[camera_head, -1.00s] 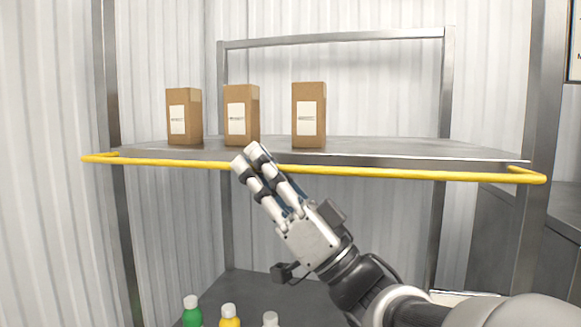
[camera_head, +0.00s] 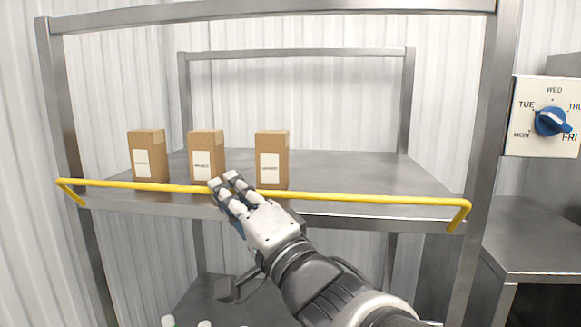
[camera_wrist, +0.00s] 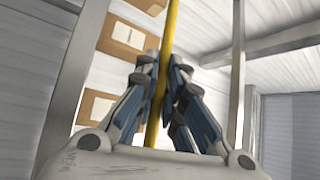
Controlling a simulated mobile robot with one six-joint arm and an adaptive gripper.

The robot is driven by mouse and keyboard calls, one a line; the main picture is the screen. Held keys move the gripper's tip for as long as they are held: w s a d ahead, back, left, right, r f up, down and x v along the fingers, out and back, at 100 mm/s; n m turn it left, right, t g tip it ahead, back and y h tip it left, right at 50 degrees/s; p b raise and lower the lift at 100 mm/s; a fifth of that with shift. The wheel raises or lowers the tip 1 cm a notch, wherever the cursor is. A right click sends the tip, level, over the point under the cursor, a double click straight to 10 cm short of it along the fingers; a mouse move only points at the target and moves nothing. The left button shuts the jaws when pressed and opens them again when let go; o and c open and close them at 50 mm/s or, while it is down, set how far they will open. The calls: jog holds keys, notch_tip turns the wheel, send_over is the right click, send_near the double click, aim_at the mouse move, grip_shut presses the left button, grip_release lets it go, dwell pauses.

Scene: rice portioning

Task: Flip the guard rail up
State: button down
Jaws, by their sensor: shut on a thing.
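The yellow guard rail (camera_head: 345,196) runs across the front of the shelf (camera_head: 340,172) in the head view. Its bent ends slope down to the shelf's front corners, and its long bar is level with the lower part of the boxes. My gripper (camera_head: 222,186) is shut on the bar, left of its middle. In the wrist view the rail (camera_wrist: 170,45) passes between the two fingers of my gripper (camera_wrist: 162,75). The fingers hide a short stretch of the bar.
Three brown boxes, left (camera_head: 149,156), middle (camera_head: 206,155) and right (camera_head: 271,160), stand on the shelf behind the rail. Metal posts frame the shelf. A day dial (camera_head: 551,122) is at right. Bottle caps show on the lower shelf.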

jog(key=shift+w+d+r+m+g+h+p, duration=0.1)
jog(key=shift+w+r+m+g+h+p, duration=0.6)
jog(key=shift+p, duration=1.85)
jog(key=shift+w+d+f+m+g+h+p, duration=0.1)
jog(key=shift+w+m+h+p, duration=0.25)
jog(key=shift+w+m+p, duration=1.45)
jog(key=shift+w+r+n+g+h+p, duration=0.1)
jog(key=shift+r+g+h+p, duration=0.4)
jog(key=shift+p, duration=2.8)
jog(key=shift+f, duration=0.15)
jog(key=c, duration=1.7)
grip_release()
jog(key=shift+f, duration=0.1)
